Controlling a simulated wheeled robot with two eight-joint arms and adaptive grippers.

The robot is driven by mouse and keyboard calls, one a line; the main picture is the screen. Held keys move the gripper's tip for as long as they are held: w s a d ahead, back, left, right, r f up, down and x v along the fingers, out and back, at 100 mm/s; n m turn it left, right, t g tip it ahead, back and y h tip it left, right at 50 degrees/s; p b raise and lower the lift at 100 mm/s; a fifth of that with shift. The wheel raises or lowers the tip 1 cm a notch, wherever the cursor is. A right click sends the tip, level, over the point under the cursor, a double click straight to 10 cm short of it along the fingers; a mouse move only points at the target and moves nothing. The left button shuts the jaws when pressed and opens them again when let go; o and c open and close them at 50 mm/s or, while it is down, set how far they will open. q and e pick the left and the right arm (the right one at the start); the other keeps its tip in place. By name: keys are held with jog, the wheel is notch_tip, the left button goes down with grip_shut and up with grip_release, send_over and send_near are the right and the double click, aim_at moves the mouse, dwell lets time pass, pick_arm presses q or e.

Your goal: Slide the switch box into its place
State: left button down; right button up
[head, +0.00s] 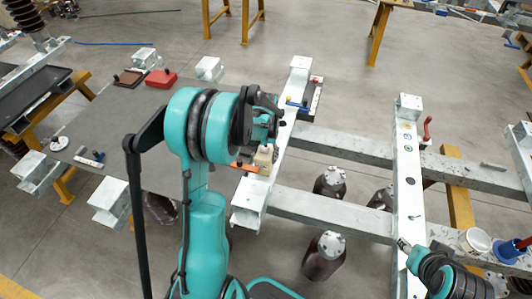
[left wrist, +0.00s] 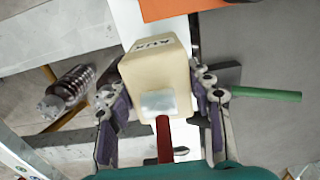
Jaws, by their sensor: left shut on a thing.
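The switch box (left wrist: 155,62) is a cream block marked AUX, with a pale grey plate on its near face. In the left wrist view it sits between the two fingers of my left gripper (left wrist: 163,108), which is shut on it. A red rod (left wrist: 164,138) shows below the box and a green rod (left wrist: 265,94) sticks out to the right. In the head view the box (head: 264,156) shows small below my left gripper (head: 262,138), beside the white beam. Part of my right arm shows at the lower right; its fingers cannot be made out.
An orange piece (head: 245,167) lies close to the box. The white steel beam (head: 285,138) runs alongside, with grey crossbeams (head: 345,145) to the right. Dark ribbed insulators (head: 325,255) stand below. A grey table (head: 115,115) with a red box (head: 161,78) is at left.

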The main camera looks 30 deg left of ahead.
pick_arm(q)
jog(key=shift+s+d, duration=0.15)
jog(key=shift+s, duration=0.45)
jog(key=shift+s+d, duration=0.15)
jog(key=shift+s, duration=0.45)
dwell(0.6)
jog(key=c, duration=0.6)
grip_release()
jog(key=shift+w, duration=0.1)
jog(key=shift+c, duration=0.7)
jog(key=shift+r+p, duration=3.4)
jog(key=shift+r, duration=1.65)
